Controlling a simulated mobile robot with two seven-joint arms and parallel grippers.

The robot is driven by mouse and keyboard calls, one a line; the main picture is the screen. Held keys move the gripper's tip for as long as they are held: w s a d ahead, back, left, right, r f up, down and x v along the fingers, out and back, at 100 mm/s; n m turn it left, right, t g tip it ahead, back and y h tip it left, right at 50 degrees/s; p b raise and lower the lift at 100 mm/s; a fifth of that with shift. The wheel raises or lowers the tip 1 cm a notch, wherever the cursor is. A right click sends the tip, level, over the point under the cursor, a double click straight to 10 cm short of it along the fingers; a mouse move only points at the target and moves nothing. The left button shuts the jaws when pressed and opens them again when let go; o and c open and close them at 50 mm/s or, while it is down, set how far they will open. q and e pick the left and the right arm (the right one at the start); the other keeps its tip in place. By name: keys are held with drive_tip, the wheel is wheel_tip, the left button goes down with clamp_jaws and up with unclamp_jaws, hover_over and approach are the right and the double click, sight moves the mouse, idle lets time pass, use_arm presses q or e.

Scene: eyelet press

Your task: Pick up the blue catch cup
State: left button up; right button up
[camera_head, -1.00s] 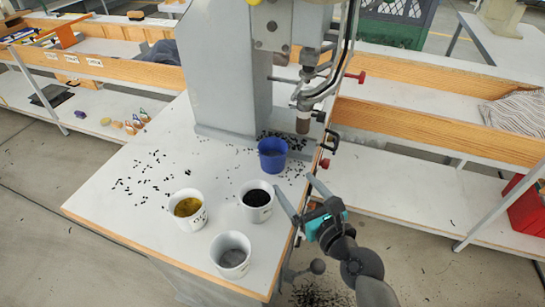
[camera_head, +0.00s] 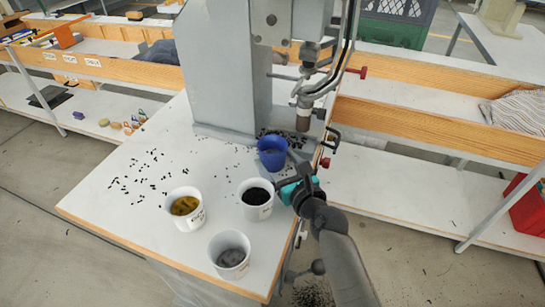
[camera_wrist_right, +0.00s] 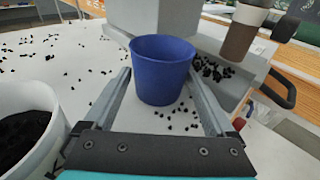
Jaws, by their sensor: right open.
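The blue catch cup (camera_head: 271,155) stands upright on the white table near the foot of the grey press. My right gripper (camera_head: 278,165) is at the cup from the lower right. In the right wrist view, the blue cup (camera_wrist_right: 162,72) sits between the two open fingers of the right gripper (camera_wrist_right: 162,90), one on each side. A gap shows beside the lower part of the cup; whether a finger touches its upper side I cannot tell. My left gripper is not in view.
White cups with dark (camera_head: 256,197), yellow (camera_head: 186,207) and grey (camera_head: 230,254) contents stand nearby. The dark-filled cup is close to the right gripper. The grey press (camera_head: 225,70) rises behind the blue cup. Small black bits lie scattered on the table (camera_head: 120,220).

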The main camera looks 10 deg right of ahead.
drive_tip(key=c, duration=1.1)
